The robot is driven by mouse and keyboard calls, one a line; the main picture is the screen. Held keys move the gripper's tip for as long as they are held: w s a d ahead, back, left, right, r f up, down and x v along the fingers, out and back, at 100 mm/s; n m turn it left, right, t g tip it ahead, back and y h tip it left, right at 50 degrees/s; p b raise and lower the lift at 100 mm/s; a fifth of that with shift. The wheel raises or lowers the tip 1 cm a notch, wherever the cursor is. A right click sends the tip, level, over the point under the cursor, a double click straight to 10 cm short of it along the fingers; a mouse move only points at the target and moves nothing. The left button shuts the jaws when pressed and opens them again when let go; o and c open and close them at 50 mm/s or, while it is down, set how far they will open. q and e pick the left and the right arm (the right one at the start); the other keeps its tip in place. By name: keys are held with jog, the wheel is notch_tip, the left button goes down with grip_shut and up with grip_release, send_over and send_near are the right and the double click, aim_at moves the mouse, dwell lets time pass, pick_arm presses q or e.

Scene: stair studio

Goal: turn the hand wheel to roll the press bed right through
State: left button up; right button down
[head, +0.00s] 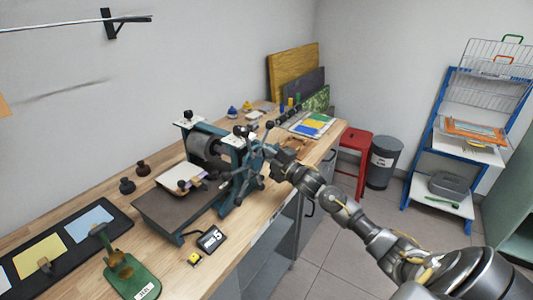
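The small press stands on the wooden workbench (300,160), with a blue-green frame and a dark roller (203,148). Its flat dark press bed (170,216) sticks out toward the near left of the roller. A pale sheet or block with small dark knobs (182,182) lies on the bed close to the roller. The hand wheel (247,172), blue-green with spokes, is on the press's right side. My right arm reaches in from the lower right, and its gripper (270,152) is at the wheel's rim. The fingers are too small and overlapped to tell their state. My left gripper is out of view.
A small display (211,238) and a yellow item (194,259) sit by the bench's front edge. A green stand (132,275) and a black tray with coloured sheets (70,238) are at the near left. A red stool (354,155) and a bin (383,162) stand beyond the bench.

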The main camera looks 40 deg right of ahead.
jog(key=c, duration=1.8)
grip_release()
jog(key=shift+o, duration=0.2)
jog(key=shift+s, duration=0.1)
jog(key=b+v, duration=0.2)
jog(key=v, duration=0.8)
jog(key=shift+s, duration=0.3)
jog(key=shift+f, duration=0.1)
jog(key=shift+d, duration=0.1)
